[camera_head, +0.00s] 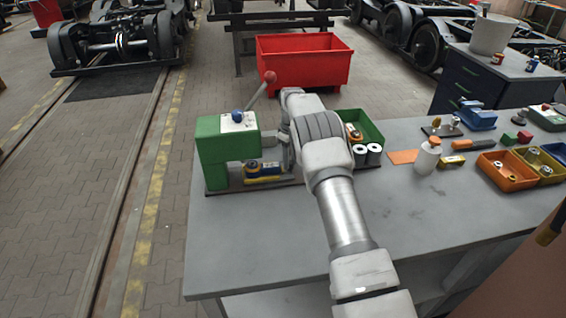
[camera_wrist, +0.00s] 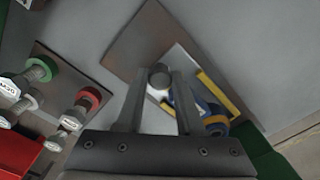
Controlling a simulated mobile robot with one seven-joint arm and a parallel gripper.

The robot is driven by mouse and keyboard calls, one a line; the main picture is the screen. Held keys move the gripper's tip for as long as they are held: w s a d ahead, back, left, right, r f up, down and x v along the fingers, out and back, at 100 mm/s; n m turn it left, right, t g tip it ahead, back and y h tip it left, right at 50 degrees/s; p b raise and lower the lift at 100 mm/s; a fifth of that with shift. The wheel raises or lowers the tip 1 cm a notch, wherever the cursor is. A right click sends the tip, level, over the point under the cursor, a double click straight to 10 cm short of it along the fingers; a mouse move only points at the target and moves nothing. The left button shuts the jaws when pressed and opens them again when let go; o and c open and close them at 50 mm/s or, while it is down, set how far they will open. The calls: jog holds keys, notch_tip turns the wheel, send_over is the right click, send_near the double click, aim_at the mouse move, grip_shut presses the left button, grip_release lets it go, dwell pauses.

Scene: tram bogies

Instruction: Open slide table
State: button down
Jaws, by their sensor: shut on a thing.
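A green press-like machine (camera_head: 225,150) stands at the left end of the grey workbench. Below its head, a blue part and a yellow bar (camera_head: 265,180) sit on a dark base. In the wrist view, a brown plate (camera_wrist: 150,38) carries a yellow bar (camera_wrist: 217,92) and a blue part with a brass-coloured piece (camera_wrist: 210,115); this looks like the slide table area. My gripper (camera_wrist: 160,82) is shut on a grey round knob (camera_wrist: 160,74) at the plate. In the head view my arm hides the gripper and the knob.
A lever with a red ball (camera_head: 269,77) rises behind the machine. The bench front (camera_head: 270,245) is clear.

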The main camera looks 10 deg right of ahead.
jog(key=d+b, duration=0.1)
jog(key=d, duration=0.9)
jog(key=shift+d, duration=0.25)
jog(key=c, duration=0.5)
grip_release()
jog(key=shift+r, duration=0.1)
notch_tip(320, 180, up, 17)
jog(key=p, duration=0.4)
jog(key=shift+r, duration=0.15)
